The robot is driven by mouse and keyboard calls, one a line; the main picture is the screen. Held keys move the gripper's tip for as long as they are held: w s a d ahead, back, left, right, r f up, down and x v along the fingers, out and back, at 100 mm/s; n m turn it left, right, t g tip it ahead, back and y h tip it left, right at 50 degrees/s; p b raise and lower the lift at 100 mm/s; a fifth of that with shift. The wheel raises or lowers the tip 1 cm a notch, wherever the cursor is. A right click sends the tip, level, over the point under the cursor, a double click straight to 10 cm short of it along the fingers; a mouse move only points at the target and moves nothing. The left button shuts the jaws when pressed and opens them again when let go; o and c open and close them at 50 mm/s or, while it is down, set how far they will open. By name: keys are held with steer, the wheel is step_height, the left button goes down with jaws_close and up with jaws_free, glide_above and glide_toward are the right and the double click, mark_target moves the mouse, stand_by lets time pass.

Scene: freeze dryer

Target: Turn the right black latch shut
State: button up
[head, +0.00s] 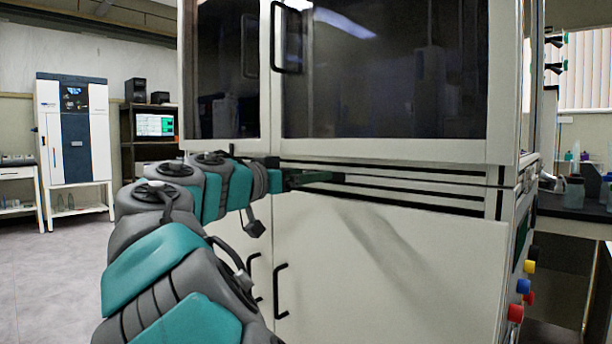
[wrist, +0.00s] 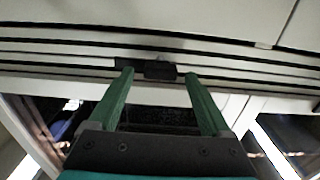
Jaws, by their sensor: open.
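A small black block that looks like a latch (wrist: 160,71) sits on the grooved strip of the white cabinet in the wrist view. My gripper (wrist: 159,76) is open, with its two green fingers apart. One fingertip appears on either side of the block; I cannot tell whether they touch it. In the head view my gripper (head: 338,178) is at the grooved strip below the dark glass doors. The latch cannot be made out there. I cannot tell from these frames how far the latch is turned.
The white cabinet (head: 400,260) fills the middle, with black door handles (head: 279,290) below and a black handle (head: 275,38) above. Coloured knobs (head: 516,312) line its right side. A dark bench (head: 575,213) stands at the right. Floor at the left (head: 60,270) is clear.

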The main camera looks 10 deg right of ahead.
steer(key=shift+d, duration=0.1)
jaws_close()
stand_by(0.7)
